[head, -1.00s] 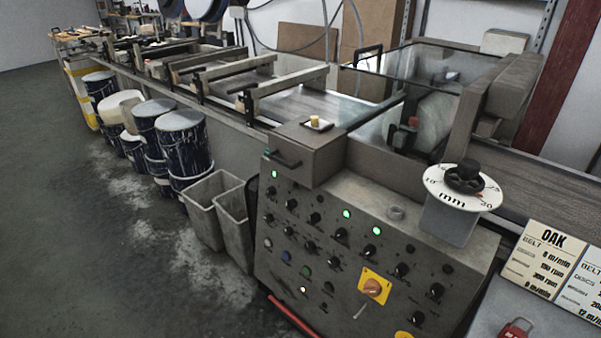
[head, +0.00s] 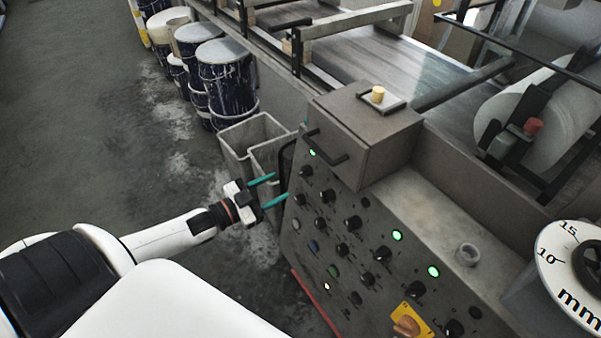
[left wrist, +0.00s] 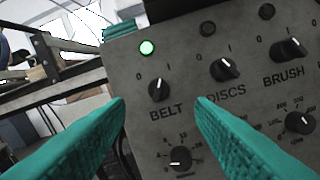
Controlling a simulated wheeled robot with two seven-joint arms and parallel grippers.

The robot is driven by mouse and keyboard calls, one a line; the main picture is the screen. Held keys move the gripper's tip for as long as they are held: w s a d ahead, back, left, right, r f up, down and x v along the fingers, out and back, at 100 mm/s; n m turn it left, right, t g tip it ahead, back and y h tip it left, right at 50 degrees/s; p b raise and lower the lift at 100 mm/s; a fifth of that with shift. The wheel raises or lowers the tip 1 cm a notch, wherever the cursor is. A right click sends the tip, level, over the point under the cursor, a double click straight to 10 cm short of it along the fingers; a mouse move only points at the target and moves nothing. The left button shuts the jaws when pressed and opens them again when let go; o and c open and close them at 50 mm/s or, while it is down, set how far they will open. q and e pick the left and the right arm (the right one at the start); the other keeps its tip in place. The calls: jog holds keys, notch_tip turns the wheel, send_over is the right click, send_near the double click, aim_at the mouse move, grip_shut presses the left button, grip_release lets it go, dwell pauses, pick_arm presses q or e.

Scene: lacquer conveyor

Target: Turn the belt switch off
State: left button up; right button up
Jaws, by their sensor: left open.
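The belt switch (left wrist: 159,89) is a small black knob on the grey control panel, above the word BELT. In the head view the belt switch (head: 306,172) sits near the panel's upper left edge, below the lit lamp. My left gripper (head: 280,187) is open and empty, with teal fingers pointing at the panel's left side, apart from the switch. In the left wrist view the knob shows between and beyond the two fingers. My right gripper is not in view.
The DISCS knob (left wrist: 225,68) and BRUSH knob (left wrist: 288,50) are to the right, and a dial (left wrist: 180,159) is below. A grey box with a handle (head: 365,130) stands on the panel top. Grey bins (head: 250,135) and paint drums (head: 226,75) stand left of the panel.

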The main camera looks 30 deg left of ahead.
aim_at(300, 175)
pick_arm(q)
jog(key=x, duration=0.7)
jog(key=shift+w+a, duration=0.1)
jog(key=shift+w, duration=0.1)
jog(key=shift+w+f, duration=0.1)
jog(key=shift+w, duration=0.2)
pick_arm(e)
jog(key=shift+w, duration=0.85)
pick_arm(q)
jog(key=shift+c, duration=0.3)
jog(key=c, duration=0.9)
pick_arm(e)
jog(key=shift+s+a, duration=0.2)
